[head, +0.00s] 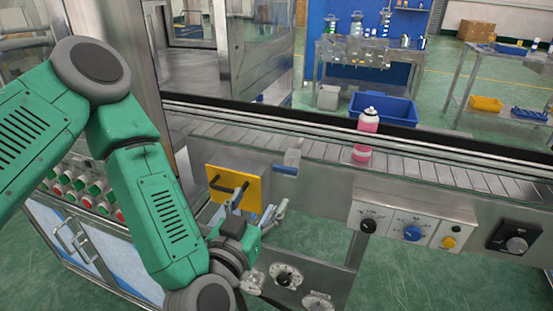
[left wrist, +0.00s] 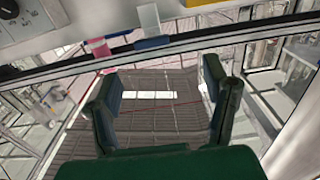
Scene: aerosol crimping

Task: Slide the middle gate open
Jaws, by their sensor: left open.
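A yellow plate with a black bar handle (head: 222,184) is on the front of the conveyor, at the left. Right of it, a small grey metal upright (head: 292,157) with a blue foot stands at the conveyor's front edge and reaches toward the belt. It seems to show in the left wrist view (left wrist: 149,18) too. I cannot tell for sure which part is the middle gate. My left gripper (head: 258,204) is open and empty, in front of and below the yellow plate's right side. Its spread fingers show in the left wrist view (left wrist: 160,97). My right gripper is not in view.
A pink bottle with a white cap (head: 367,133) stands on the conveyor (head: 440,170), right of the upright. Control panels with knobs (head: 411,232) line the conveyor's front. Dials (head: 287,276) sit low near my left gripper.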

